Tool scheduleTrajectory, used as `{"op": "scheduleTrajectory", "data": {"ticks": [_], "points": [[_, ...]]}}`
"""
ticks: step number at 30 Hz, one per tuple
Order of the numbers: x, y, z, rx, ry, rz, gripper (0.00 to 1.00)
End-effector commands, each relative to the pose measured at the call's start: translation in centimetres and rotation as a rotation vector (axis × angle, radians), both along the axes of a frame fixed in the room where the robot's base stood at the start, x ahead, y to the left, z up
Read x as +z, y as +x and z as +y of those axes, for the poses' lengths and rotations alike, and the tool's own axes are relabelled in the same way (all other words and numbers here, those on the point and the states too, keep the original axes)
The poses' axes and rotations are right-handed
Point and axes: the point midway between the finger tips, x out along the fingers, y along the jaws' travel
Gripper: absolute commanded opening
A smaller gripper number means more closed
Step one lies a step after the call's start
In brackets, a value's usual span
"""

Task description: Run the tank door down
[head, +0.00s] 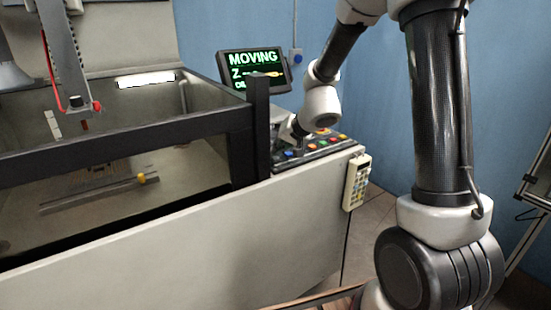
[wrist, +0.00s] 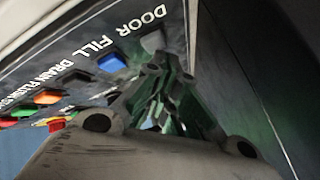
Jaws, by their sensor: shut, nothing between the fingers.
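The control panel (head: 312,150) stands at the right end of the tank (head: 215,240). In the wrist view its labels read DOOR, FILL and DRAIN. A grey button (wrist: 152,42) sits by the DOOR label, with a blue button (wrist: 111,62) by FILL. My gripper (wrist: 168,68) is shut and empty, its tips at or just beside the grey button; I cannot tell whether they press it. In the head view the fingers are mostly hidden by the wrist. A black bar (head: 130,138) crosses the tank front, and the inside shows below it. The screen (head: 253,70) reads MOVING, with a Z line.
A yellow-keyed pendant (head: 356,182) hangs on the right end of the machine. A black post (head: 259,120) rises left of the panel. A machine head (head: 75,95) hangs over the tank. Several coloured buttons lie beside the grey one.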

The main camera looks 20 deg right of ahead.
Motion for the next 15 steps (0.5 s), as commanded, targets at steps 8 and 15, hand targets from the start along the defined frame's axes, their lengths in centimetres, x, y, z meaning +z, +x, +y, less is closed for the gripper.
{"op": "scheduleTrajectory", "data": {"ticks": [8, 15], "points": [[0.81, 0.05, 0.0, 0.0, -0.001, -0.002, 0.0], [0.88, 0.04, 0.01, 0.0, -0.001, -0.002, 0.0]]}}
